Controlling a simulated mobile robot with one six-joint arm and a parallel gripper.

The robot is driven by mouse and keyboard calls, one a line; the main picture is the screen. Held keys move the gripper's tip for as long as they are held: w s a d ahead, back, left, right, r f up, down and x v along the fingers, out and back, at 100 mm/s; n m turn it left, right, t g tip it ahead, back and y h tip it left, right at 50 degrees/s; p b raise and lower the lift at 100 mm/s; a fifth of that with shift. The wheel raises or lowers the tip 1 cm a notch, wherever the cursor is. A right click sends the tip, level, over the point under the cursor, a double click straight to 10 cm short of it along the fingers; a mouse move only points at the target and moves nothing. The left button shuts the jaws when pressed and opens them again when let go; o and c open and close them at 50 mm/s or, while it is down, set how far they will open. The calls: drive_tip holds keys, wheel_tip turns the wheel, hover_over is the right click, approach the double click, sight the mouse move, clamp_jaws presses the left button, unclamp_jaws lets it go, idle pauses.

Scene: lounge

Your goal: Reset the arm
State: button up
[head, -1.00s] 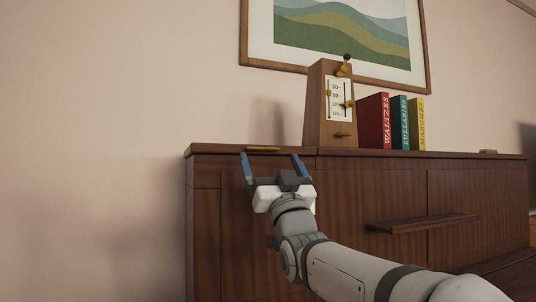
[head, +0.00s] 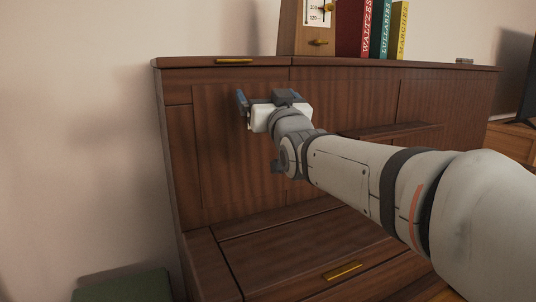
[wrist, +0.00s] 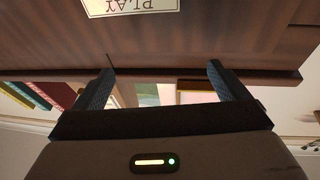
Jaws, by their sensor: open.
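My gripper (head: 268,97) is open and empty in the head view, in front of the upper front panel of a dark wooden upright piano (head: 230,150). Its two blue fingers stand apart just below the piano's top edge. In the wrist view my gripper (wrist: 160,85) shows both fingers spread with nothing between them. Whether the fingers touch the panel is not clear.
A wooden metronome (head: 307,35) and red, green and yellow books (head: 370,28) stand on the piano top. A brass handle (head: 235,61) lies on the lid edge. Below are a ledge (head: 395,131) and a closed lid with a brass handle (head: 342,271). A green seat (head: 122,286) is at lower left.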

drive_tip(key=s+d+f+m+g+h+p, duration=0.1)
drive_tip(key=s+d+f+g+h+p, duration=0.25)
drive_tip(key=d+g+p, duration=0.35)
drive_tip(key=s+d+f+g+h+p, duration=0.1)
drive_tip(key=s+d+f+g+p, duration=0.1)
drive_tip(key=s+p, duration=0.4)
drive_tip(key=s+d+f+m+g+h+p, duration=0.1)
drive_tip(key=s+d+f+g+p, duration=0.2)
drive_tip(key=s, duration=0.7)
drive_tip(key=s+d+f+m+g+h+p, duration=0.1)
drive_tip(key=s+d+f+g+p, duration=0.1)
drive_tip(key=s+g+p, duration=0.3)
drive_tip(key=s+d+p, duration=0.1)
drive_tip(key=s+p, duration=0.2)
drive_tip(key=p, duration=0.1)
drive_tip(key=shift+d+f+g, duration=0.15)
drive_tip(key=shift+f+g, duration=0.05)
drive_tip(key=shift+g, duration=0.2)
drive_tip(key=shift+w, duration=0.1)
